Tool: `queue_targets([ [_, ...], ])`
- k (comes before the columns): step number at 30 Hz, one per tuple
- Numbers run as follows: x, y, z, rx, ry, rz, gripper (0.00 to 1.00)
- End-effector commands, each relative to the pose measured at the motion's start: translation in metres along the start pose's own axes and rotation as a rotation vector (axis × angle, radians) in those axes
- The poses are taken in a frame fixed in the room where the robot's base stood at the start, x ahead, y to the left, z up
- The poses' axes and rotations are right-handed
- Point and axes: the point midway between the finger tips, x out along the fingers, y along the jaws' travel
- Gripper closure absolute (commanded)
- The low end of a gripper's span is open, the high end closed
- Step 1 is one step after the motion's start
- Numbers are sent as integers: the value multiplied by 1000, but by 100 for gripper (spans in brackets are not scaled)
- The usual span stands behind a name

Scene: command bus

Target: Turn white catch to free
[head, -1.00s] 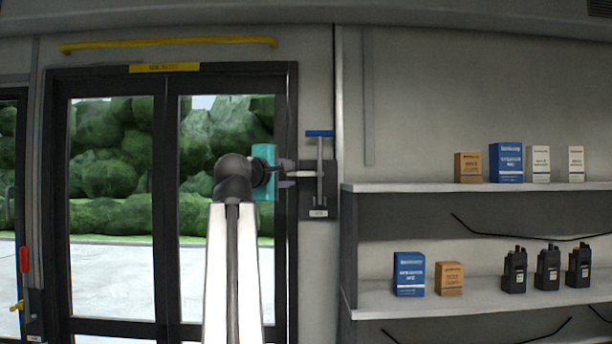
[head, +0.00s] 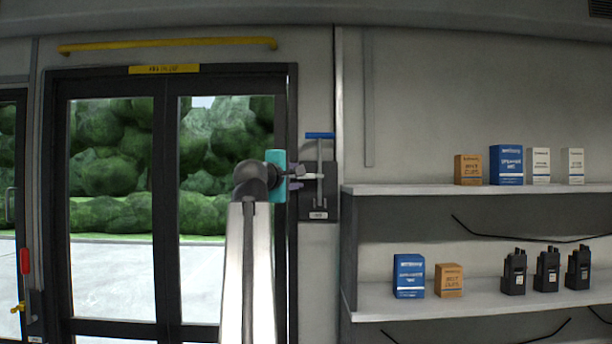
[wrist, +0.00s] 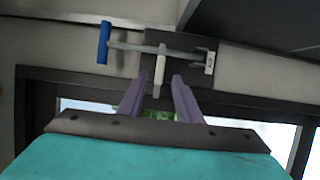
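The white catch (head: 307,176) sticks out across the upright grey rod of a lever on a dark wall plate (head: 330,205), right of the door. In the wrist view the catch (wrist: 159,66) reaches toward me. My gripper (head: 298,181) is at the plate. In the wrist view its two purple fingers (wrist: 158,88) stand apart, one on each side of the catch's near end. I see gaps on both sides, so the fingers do not appear to grip it. The lever's blue T-handle (head: 320,135) is at the top of the rod. A small label (head: 318,215) is at the plate's bottom.
A dark-framed glass door (head: 170,200) is behind my arm, with a yellow rail (head: 165,44) above. Shelves (head: 480,188) with boxes and black radios (head: 547,270) stand right of the plate. A red-handled lever (head: 25,262) is at far left.

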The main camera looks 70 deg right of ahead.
Motion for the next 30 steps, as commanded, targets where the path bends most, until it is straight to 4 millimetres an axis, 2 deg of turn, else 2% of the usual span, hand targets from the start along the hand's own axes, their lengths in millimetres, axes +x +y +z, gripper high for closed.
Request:
queue_targets([
  [6,34,2,0,-1,-2,-1,69],
  [15,68,1,0,0,-1,-1,69],
  [29,75,0,1,1,-1,0,69],
  [30,75,0,1,1,-1,0,76],
])
